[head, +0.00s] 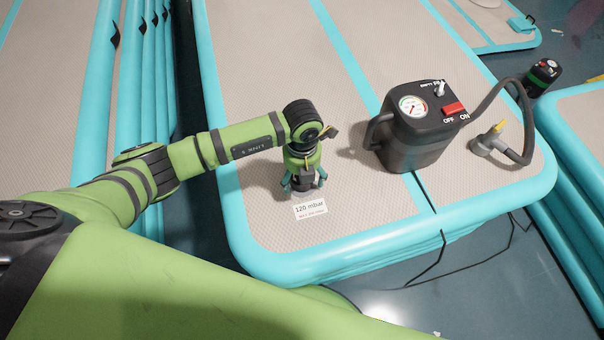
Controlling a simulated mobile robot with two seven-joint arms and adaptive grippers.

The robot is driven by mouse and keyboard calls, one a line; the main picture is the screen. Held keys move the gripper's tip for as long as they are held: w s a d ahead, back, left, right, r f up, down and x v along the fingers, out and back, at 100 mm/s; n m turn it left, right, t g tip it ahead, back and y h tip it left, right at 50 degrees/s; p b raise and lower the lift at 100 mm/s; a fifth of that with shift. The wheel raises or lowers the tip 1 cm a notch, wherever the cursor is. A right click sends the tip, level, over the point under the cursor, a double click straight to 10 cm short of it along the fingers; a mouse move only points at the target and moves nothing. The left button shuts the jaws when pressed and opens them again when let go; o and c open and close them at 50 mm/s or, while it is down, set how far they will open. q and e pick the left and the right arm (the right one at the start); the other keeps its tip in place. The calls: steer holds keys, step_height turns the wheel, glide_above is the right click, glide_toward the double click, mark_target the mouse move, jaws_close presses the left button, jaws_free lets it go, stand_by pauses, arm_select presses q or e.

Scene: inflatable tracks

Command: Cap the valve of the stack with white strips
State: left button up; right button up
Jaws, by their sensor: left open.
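The inflatable stack under my left arm has a grey top (260,35) with teal edges and teal strips; I see no white strips on it. My left gripper (303,188) points down at the near part of this top, and its teal-tipped fingers are open. A small grey round piece (300,194) shows between and below the fingers. I cannot tell whether it is a valve or a cap, nor whether the fingers touch it. A white label reading 120 mbar (310,209) lies just in front. My right gripper is not in view.
A black pump (415,145) with a gauge and red switch stands on the stack, right of my gripper. Its hose (522,115) ends in a grey nozzle (485,145) with a yellow part. Other teal-edged stacks lie left (100,100) and right (580,125). Black cables (440,260) cross the floor.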

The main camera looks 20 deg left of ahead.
arm_select(q)
step_height(320, 180, up, 12)
stand_by(0.4)
stand_by(0.4)
